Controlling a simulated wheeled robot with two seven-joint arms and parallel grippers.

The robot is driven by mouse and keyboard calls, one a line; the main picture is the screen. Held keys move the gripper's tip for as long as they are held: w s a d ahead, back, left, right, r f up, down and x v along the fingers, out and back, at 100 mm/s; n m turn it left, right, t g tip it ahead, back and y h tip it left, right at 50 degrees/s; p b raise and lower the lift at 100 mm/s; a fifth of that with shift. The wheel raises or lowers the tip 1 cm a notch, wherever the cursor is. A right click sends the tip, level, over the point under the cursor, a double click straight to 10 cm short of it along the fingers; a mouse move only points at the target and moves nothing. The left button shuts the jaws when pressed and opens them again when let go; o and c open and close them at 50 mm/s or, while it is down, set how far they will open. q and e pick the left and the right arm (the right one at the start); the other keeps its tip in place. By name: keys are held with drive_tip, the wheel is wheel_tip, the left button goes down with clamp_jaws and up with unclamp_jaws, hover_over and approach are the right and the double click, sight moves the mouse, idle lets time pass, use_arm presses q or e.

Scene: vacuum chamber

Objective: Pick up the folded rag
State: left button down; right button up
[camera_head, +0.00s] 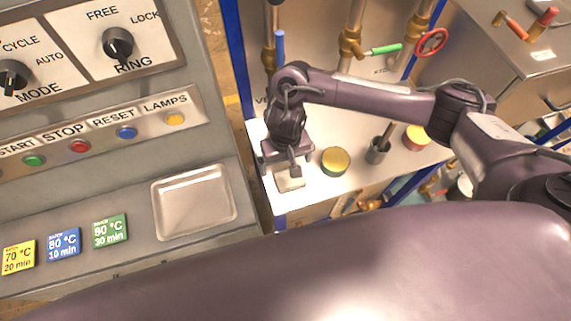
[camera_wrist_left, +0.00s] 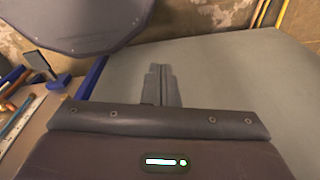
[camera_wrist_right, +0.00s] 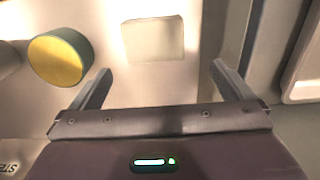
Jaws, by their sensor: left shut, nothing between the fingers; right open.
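The folded rag (camera_head: 290,182) is a small pale cream square lying flat on the white shelf top near its left edge. In the right wrist view the rag (camera_wrist_right: 153,39) lies ahead of the fingertips, between their lines. My right gripper (camera_head: 287,166) is above the rag, pointing down, and hides part of it. In the right wrist view my right gripper (camera_wrist_right: 160,76) is open with nothing between its fingers. My left gripper (camera_wrist_left: 161,70) shows only in the left wrist view, shut and empty, over a plain grey-green surface.
A yellow-topped round container (camera_head: 335,161) stands right of the rag, also in the right wrist view (camera_wrist_right: 58,60). The control console (camera_head: 200,240) with a shallow tray (camera_head: 157,212) is at left.

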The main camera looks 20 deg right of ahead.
sight(290, 180)
drive_tip(key=f, duration=0.1)
drive_tip(key=s+f+b, duration=0.1)
drive_tip(key=f, duration=0.1)
drive_tip(key=s+f, duration=0.1)
drive_tip(key=f, duration=0.1)
drive_tip(key=shift+d, duration=0.4)
drive_tip(key=shift+w+f+b, duration=0.2)
drive_tip(key=shift+f+b, duration=0.1)
drive_tip(key=shift+f, duration=0.9)
drive_tip(key=c, duration=1)
use_arm(q)
drive_tip(key=shift+s+f, duration=1)
drive_tip(key=shift+s, duration=0.25)
